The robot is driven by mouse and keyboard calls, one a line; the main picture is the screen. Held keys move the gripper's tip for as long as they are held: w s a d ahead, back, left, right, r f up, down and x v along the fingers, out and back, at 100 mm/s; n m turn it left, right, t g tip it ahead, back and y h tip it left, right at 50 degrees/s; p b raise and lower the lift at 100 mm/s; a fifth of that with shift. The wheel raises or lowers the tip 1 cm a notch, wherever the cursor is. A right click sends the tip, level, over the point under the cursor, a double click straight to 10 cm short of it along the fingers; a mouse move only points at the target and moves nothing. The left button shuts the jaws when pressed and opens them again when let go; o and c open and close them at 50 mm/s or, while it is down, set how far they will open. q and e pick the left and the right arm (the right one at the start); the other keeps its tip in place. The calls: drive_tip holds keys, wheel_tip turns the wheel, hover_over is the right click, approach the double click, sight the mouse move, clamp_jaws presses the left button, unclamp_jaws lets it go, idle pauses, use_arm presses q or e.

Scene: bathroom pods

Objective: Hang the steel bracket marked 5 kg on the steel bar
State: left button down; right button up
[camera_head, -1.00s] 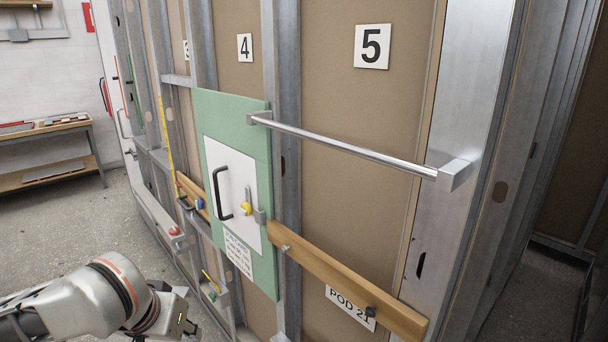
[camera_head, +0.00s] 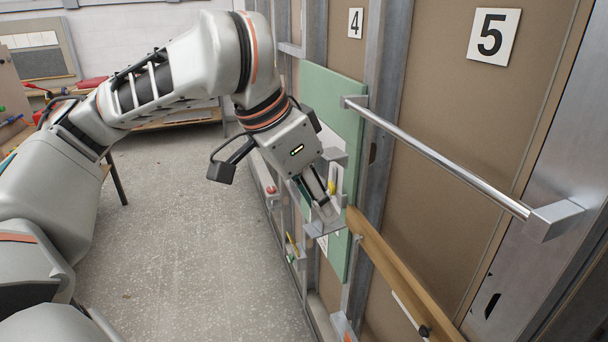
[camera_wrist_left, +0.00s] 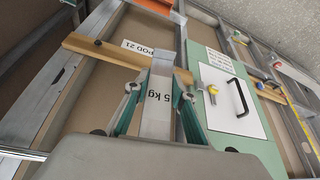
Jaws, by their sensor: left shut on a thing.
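The steel bar (camera_head: 440,158) runs level between two square end blocks on the pod wall, at the right of the head view; nothing hangs on it. My left gripper (camera_head: 321,192) is shut on the steel bracket (camera_head: 326,222), to the left of the bar and below its left end. In the left wrist view the bracket (camera_wrist_left: 157,115) is a pale grey metal strip between the two fingers, with the label "5 kg" facing the camera. The fingers partly hide the bracket in the head view. My right gripper is not in view.
A green panel (camera_head: 318,88) stands behind my left gripper; its white door with black handle (camera_wrist_left: 240,97) shows in the wrist view. A wooden rail (camera_head: 392,268) crosses the wall below the bar. Metal studs frame the wall. Floor (camera_head: 190,240) to the left is clear.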

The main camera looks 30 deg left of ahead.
use_arm(q)
drive_tip(key=s+r+m+h, duration=0.1)
drive_tip(key=s+r+m, duration=0.1)
drive_tip(key=s+r, duration=0.3)
wheel_tip(320, 180, up, 2)
drive_tip(key=shift+d+r, duration=0.15)
drive_tip(key=shift+d, duration=0.3)
drive_tip(key=shift+s+a, duration=0.1)
drive_tip(key=shift+s, duration=0.1)
drive_tip(key=w+d+f, duration=0.3)
drive_tip(key=w+d, duration=0.5)
drive_tip(key=w, duration=0.3)
drive_tip(key=shift+d, duration=0.3)
idle(0.7)
idle(0.4)
drive_tip(key=c, duration=1.6)
unclamp_jaws()
